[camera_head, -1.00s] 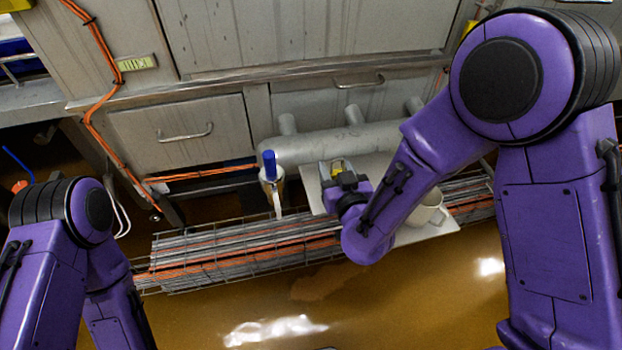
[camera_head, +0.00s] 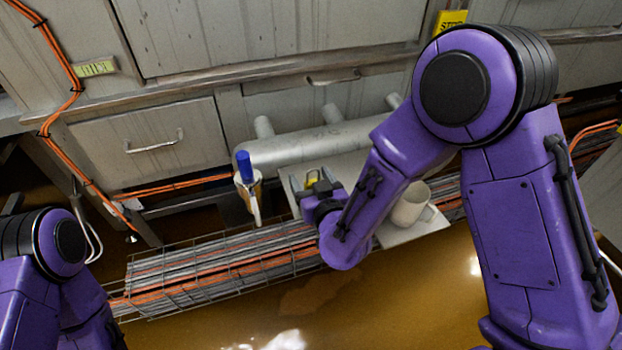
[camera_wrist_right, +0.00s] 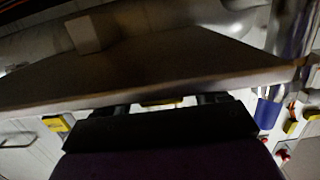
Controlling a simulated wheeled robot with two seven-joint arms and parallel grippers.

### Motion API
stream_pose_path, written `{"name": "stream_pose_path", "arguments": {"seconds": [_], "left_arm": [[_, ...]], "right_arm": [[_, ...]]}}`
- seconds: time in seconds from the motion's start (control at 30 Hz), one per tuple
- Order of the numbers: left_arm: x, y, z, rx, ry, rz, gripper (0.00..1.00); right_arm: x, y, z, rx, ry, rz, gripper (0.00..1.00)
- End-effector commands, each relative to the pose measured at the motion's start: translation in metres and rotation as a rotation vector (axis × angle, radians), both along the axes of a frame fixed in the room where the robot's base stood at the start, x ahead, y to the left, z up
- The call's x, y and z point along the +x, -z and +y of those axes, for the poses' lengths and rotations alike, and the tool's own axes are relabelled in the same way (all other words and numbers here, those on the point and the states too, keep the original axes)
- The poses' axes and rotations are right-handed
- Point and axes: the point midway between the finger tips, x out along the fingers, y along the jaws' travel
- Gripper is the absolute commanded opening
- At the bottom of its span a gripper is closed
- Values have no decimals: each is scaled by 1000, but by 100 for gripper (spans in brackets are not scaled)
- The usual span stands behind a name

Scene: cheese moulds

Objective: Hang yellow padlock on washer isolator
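The yellow padlock (camera_head: 312,178) is small and sits at the tip of my right gripper (camera_head: 313,187), between its fingers, over the left part of a pale tray. In the right wrist view only a thin yellow strip (camera_wrist_right: 160,102) shows between the two dark fingertips, with slight gaps either side; the gripper body hides the rest. The right gripper looks open around the padlock. My left arm is at the lower left in the head view; its gripper is out of view. I cannot identify the washer isolator for certain.
The pale tray (camera_head: 405,236) also bears a white mug (camera_head: 410,205). A wire cable tray (camera_head: 200,275) runs in front, a grey pipe (camera_head: 290,148) behind. A yellow sign (camera_head: 450,20) is at the back.

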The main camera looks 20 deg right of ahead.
Motion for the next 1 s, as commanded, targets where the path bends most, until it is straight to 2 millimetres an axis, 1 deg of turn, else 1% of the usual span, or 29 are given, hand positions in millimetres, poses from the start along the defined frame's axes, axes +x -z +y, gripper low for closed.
{"name": "stream_pose_path", "arguments": {"seconds": [0.17,0.23,0.27,0.37,0.47,0.53,0.6,0.7,0.8,1.0], "left_arm": [[0,1,0,0,0,0,69],[0,6,0,0,0,0,69],[0,4,0,0,0,0,69],[0,-3,0,0,0,0,69],[0,-10,0,0,0,0,69],[0,-28,0,0,0,0,69],[0,-42,0,0,0,0,69],[0,-57,0,0,0,0,69],[0,-64,0,0,0,0,69],[0,-64,0,0,0,0,69]], "right_arm": [[0,0,0,1,1,0,72],[0,3,0,2,1,0,72],[-2,1,0,0,-1,0,72],[-23,-5,0,-4,-3,3,72],[-49,-13,-7,-7,-4,3,72],[-69,-21,-8,-7,-5,7,72],[-83,-24,-9,-8,-3,7,72],[-93,-24,-10,-6,-1,6,72],[-100,-22,-11,-2,2,3,72],[-103,-18,-11,0,1,0,72]]}}
